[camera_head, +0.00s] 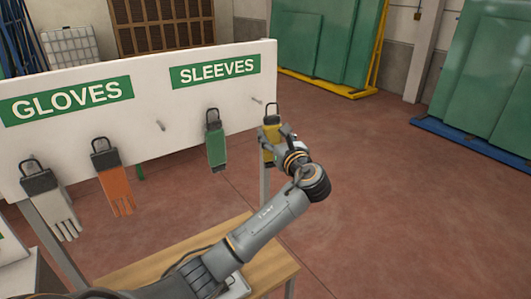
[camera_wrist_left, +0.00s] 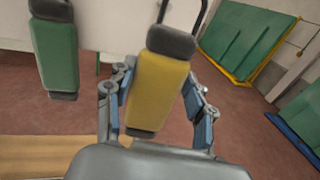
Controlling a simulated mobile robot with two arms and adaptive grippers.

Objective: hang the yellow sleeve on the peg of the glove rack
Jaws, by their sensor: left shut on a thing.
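The yellow sleeve (camera_head: 267,146) has a dark grey top and a wire loop. It is upright near the right end of the glove rack (camera_head: 200,128), a white board. My left gripper (camera_head: 284,146) is shut on the sleeve; in the left wrist view the sleeve (camera_wrist_left: 157,92) sits between its two fingers (camera_wrist_left: 158,108). A bare peg (camera_head: 257,100) sticks out of the board just left of and above the sleeve's loop. The loop appears apart from this peg in the head view. My right gripper is not in view.
A green sleeve (camera_head: 215,145) hangs left of the yellow one. A wooden table (camera_head: 267,262) stands below. Floor at right is clear.

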